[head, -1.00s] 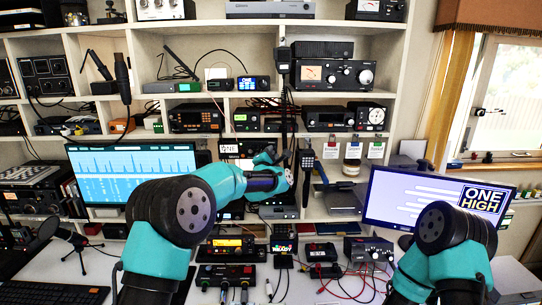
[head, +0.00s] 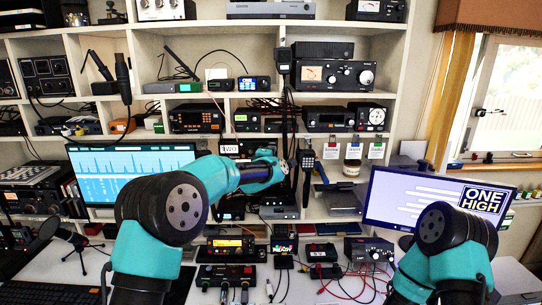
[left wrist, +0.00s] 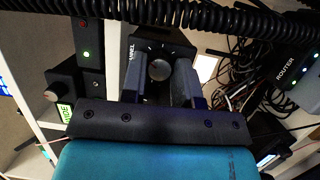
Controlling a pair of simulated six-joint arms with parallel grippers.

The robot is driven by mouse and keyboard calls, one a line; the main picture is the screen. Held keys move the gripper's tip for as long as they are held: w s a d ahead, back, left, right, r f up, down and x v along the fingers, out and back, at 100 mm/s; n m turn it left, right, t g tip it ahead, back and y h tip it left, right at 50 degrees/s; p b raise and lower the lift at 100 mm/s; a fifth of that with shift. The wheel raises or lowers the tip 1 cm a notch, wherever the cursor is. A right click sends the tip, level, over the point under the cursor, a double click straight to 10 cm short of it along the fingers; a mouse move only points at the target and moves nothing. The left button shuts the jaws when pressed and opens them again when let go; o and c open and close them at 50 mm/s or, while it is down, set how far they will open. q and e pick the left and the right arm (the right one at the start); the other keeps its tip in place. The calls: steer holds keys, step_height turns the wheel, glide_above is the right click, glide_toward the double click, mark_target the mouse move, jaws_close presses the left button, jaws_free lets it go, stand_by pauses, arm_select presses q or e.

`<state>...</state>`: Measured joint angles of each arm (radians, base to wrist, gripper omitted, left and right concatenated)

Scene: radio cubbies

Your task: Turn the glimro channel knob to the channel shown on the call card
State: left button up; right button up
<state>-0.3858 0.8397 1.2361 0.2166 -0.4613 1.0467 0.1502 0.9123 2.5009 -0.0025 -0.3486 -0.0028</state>
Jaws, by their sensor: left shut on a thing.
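In the left wrist view a dark box, its label partly hidden and ending in "NNEL" (left wrist: 150,45), faces me with a round grey channel knob (left wrist: 160,69). My left gripper (left wrist: 160,80) is shut on this knob, one finger on each side. In the head view my left forearm reaches to the middle shelves and hides the box and knob. A monitor at the right (head: 425,202) shows "ONE HIGH" in a dark panel. A small white display (head: 231,149) appears to read "TWO". My right arm is at the lower right; its gripper is out of view.
A coiled black cord (left wrist: 200,15) crosses above the box in the left wrist view. A router (left wrist: 290,68) with tangled cables stands at its right. In the head view a handset (head: 307,160) hangs just right of my left wrist. Radios crowd the shelves.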

stand_by(0.3)
arm_select(q)
steer(key=o, duration=0.6)
steer(key=shift+o, duration=0.2)
steer(key=shift+s, duration=0.1)
steer(key=r+v, duration=0.1)
steer(key=v, duration=1.6)
steer(key=shift+f, duration=0.3)
steer(key=shift+s, duration=0.15)
